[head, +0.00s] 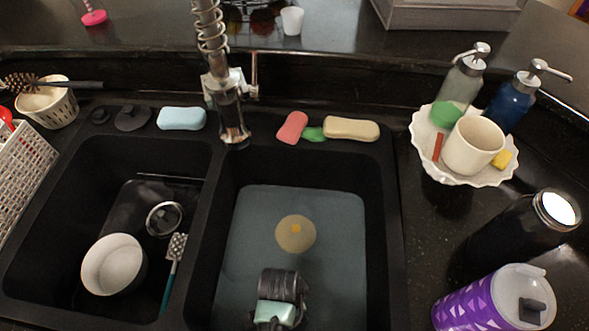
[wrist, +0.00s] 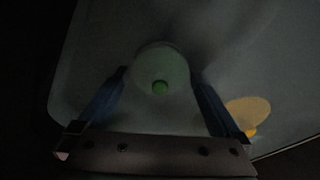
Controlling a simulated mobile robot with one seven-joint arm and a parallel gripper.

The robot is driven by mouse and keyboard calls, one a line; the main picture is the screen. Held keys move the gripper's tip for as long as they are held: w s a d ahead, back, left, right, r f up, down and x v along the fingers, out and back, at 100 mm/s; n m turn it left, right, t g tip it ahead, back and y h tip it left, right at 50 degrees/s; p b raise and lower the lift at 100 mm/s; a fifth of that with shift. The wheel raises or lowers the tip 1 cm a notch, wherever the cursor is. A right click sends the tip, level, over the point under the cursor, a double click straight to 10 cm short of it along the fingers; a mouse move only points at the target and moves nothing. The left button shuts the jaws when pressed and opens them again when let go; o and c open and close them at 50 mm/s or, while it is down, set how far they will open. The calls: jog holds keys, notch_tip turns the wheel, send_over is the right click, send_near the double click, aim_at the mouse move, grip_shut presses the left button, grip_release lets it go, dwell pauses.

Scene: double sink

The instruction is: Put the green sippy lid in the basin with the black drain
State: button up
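The green sippy lid (wrist: 156,66) shows in the wrist view as a pale round disc with a bright green knob. It lies between and just beyond my gripper's (wrist: 158,76) two blue fingers, which are spread around its sides; contact cannot be told in the dark. In the head view my gripper (head: 281,284) is low over the front of the grey-bottomed right basin (head: 335,210) and hides the lid. The left basin (head: 60,220) is black, with a round metal-rimmed dark drain fitting (head: 164,219) in it.
A yellowish disc with an orange centre (head: 295,234) lies in the right basin. The left basin holds a white bowl (head: 113,264) and a teal-handled brush (head: 172,270). A black divider (head: 205,225) separates the basins. The faucet (head: 228,100) stands behind it.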

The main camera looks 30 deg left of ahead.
notch_tip(320, 180, up, 12)
jog(key=s+p, duration=0.1)
jog(key=shift+s+a+p, duration=0.15)
jog(key=shift+a+p, duration=0.2)
jog(key=shift+p, duration=0.05)
jog(key=shift+r, duration=0.1)
jog(key=w+a+r+n+t+y, duration=0.15)
jog(key=w+r+t, duration=0.45)
jog(key=w+r, duration=0.7)
jog(key=w+d+r+n+t+y, duration=0.15)
jog(key=w+r+t, duration=0.35)
jog(key=r, duration=0.6)
jog(key=w+d+r+t, duration=0.25)
jog(key=w+r, duration=0.35)
jog(key=r, duration=0.6)
jog(key=s+d+r+n+t, duration=0.1)
jog(key=d+r+t, duration=0.15)
jog(key=r, duration=0.55)
jog(key=s+d+r+n+t, duration=0.1)
jog(key=r+t, duration=0.2)
jog(key=r, duration=0.5)
jog(key=s+d+r+t+h, duration=0.1)
jog(key=s+d+r+t, duration=0.1)
jog(key=s+r, duration=0.3)
jog(key=s+d+r+n+t+h, duration=0.1)
jog(key=s+r+t, duration=0.3)
jog(key=r, duration=0.7)
jog(key=shift+s+d+r+t, duration=0.35)
jog(key=shift+s+d+t, duration=0.05)
jog(key=shift+d+t, duration=0.2)
